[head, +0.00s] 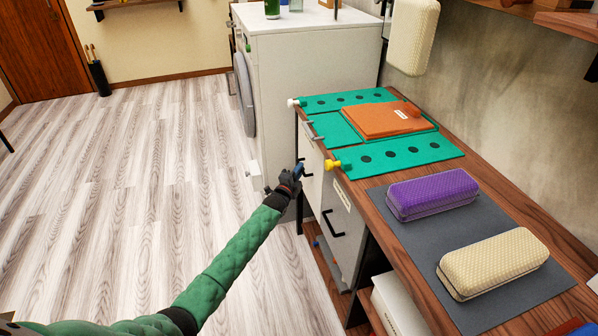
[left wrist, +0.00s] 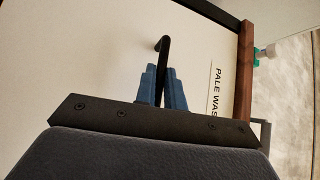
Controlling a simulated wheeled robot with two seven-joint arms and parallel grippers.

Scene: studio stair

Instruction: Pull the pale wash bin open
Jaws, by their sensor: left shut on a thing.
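The pale wash bin has a flat whitish front (head: 312,185) at the far end of the cabinet under the wooden counter. In the left wrist view its front (left wrist: 100,60) fills much of the picture, with a label (left wrist: 215,93) partly reading "PALE WAS". My left gripper (head: 299,170) is at this front, its blue fingers (left wrist: 163,85) shut on the black bar handle (left wrist: 162,45). Part of the handle is hidden between the fingers. The front looks about flush with the cabinet. My right gripper is not in view.
A neighbouring bin front (head: 345,232) with its own black handle is nearer. A white washing machine (head: 310,75) stands beyond the cabinet. The counter holds green boards (head: 400,153), an orange board (head: 385,120), and purple (head: 432,193) and cream (head: 494,263) cases. Floor at left is clear.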

